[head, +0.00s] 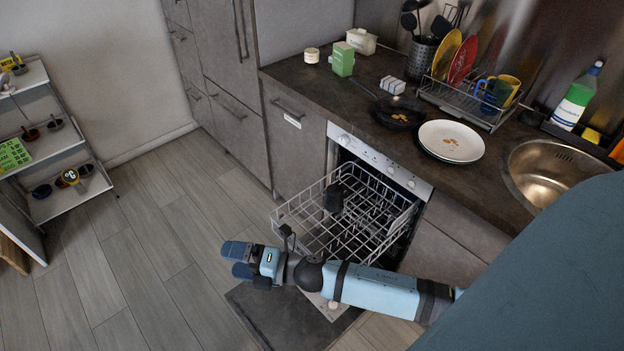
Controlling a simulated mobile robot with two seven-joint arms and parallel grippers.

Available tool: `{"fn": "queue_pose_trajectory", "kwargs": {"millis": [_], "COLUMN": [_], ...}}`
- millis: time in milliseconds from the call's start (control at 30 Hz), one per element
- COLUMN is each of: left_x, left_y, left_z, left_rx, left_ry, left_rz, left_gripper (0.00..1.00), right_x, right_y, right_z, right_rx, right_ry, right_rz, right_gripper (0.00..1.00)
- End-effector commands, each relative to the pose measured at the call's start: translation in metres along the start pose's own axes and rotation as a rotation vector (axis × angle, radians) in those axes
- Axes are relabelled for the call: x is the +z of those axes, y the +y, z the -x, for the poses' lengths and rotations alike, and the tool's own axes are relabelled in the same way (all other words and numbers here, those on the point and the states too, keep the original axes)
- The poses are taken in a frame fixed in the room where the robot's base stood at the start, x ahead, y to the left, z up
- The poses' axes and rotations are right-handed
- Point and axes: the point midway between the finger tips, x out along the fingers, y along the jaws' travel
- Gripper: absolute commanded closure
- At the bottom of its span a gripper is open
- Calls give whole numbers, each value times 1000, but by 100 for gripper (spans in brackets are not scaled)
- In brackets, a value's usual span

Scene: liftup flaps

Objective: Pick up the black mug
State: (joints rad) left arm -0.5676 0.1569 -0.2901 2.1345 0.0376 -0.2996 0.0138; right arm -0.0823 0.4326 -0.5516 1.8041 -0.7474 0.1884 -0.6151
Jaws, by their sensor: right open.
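A black mug (334,197) sits in the wire dishwasher rack (296,214), toward its left rear part. Whether it is upright or tipped is hard to tell at this size. My right gripper (234,261) is in front of and to the left of the rack in the picture, with its blue fingers pointing left. It is open with nothing between the fingers, and apart from the mug. My left gripper is not in view.
The open dishwasher door (270,318) lies low beneath my right arm. The counter (300,76) holds a dish rack (458,101), stacked plates (462,133), a pan (399,113) and a soap bottle (577,98). A shelf (78,147) stands far left. The floor between is clear.

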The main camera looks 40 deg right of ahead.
Motion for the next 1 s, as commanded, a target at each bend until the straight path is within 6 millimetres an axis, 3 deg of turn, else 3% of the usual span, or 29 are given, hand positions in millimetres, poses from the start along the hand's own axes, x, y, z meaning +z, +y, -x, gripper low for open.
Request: {"fn": "queue_pose_trajectory", "kwargs": {"millis": [33,200,267,367,467,600,700,767,800,900,1000], "left_x": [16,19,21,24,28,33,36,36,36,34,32], "left_y": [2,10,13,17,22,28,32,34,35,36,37], "left_z": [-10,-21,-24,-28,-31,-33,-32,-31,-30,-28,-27], "left_rx": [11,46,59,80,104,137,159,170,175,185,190], "left_ry": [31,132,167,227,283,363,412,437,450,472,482], "left_rz": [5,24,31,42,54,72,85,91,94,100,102], "left_gripper": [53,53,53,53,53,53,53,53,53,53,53], "right_x": [4,19,33,71,127,231,306,342,362,395,409], "right_y": [-25,-79,-104,-148,-190,-228,-233,-230,-226,-216,-212], "right_z": [-10,-22,-19,-7,14,60,100,123,136,159,170], "right_rx": [16,59,63,52,13,-99,-208,-271,308,347,361], "right_ry": [91,430,558,792,1058,1495,1821,1996,-2092,-2115,-2127], "right_rz": [205,906,1140,1511,1839,2185,2305,2324,-2320,-2146,-2067], "right_gripper": [0,0,0,0,0,0,0,0,0,0,0]}}
